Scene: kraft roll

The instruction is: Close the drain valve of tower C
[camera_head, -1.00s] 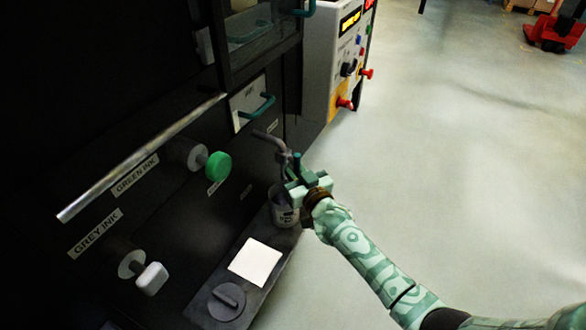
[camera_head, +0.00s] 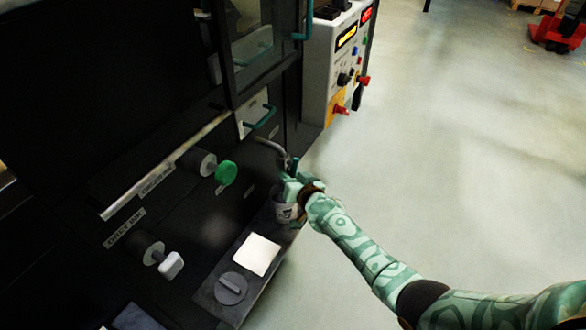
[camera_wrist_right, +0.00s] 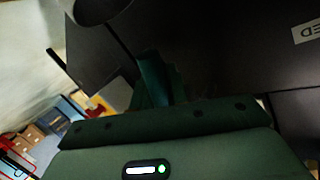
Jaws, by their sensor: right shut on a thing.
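A grey bent drain spout (camera_head: 271,146) sticks out low on the dark machine front. A small dark teal valve lever (camera_head: 294,165) stands up at it. My right gripper (camera_head: 289,178) is at this valve and shut on the lever, above a small light cup (camera_head: 284,212). In the right wrist view the dark teal lever (camera_wrist_right: 152,80) rises beyond the gripper body, with part of a grey pipe (camera_wrist_right: 95,10) above it. The fingertips are hard to make out. I cannot read a tower C label. My left gripper is not in view.
A green knob (camera_head: 226,173) and a white knob (camera_head: 171,265) stick out at left beside ink labels. A ledge holds a white sheet (camera_head: 257,255) and a round grey knob (camera_head: 232,288). A control panel (camera_head: 322,75) stands behind.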

